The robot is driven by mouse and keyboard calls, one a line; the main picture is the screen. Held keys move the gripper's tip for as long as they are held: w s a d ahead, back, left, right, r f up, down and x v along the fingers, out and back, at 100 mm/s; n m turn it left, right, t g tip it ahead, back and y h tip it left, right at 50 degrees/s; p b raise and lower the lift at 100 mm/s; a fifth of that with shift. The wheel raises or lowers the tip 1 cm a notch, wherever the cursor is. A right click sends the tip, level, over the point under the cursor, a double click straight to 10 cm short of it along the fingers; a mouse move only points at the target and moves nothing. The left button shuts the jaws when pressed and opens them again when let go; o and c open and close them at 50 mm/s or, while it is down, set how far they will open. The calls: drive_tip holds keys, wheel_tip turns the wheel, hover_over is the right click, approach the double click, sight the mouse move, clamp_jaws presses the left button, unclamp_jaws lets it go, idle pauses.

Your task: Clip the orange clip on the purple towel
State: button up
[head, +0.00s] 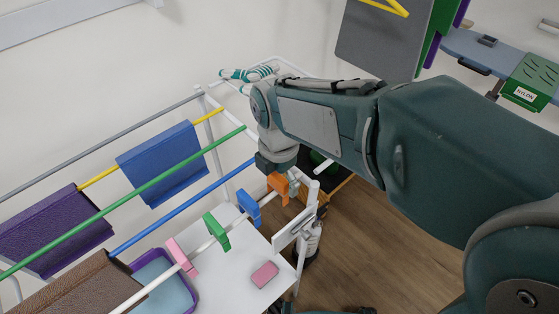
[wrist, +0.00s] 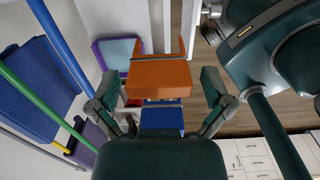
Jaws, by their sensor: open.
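The orange clip (head: 278,184) sits at the right end of the white front rail, right below my wrist in the head view. In the wrist view the orange clip (wrist: 160,78) lies between the two open fingers of my gripper (wrist: 162,92), with a gap on each side. The purple towel (head: 52,228) hangs over the yellow rod at the far left of the rack in the head view. A purple cloth also shows in the wrist view (wrist: 88,142) at the lower left. My fingertips are largely hidden in the head view.
A blue clip (head: 249,207), green clip (head: 216,231) and pink clip (head: 181,257) sit along the same white rail. A blue towel (head: 163,163) and brown towel (head: 78,285) hang on the rack. Green and blue rods cross it. A pink sponge (head: 264,274) lies on the white surface.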

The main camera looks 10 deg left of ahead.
sight(277, 176)
drive_tip(key=shift+a+f, duration=0.35)
drive_tip(key=shift+f, duration=0.55)
drive_tip(key=shift+d, duration=0.1)
drive_tip(key=shift+d, duration=0.1)
drive_tip(key=shift+d, duration=0.1)
drive_tip(key=shift+c, duration=1.3)
drive_tip(key=c, duration=1)
drive_tip(key=shift+o, duration=0.2)
drive_tip(key=shift+r, duration=0.1)
drive_tip(key=shift+r, duration=1.6)
drive_tip(key=shift+r, duration=2.15)
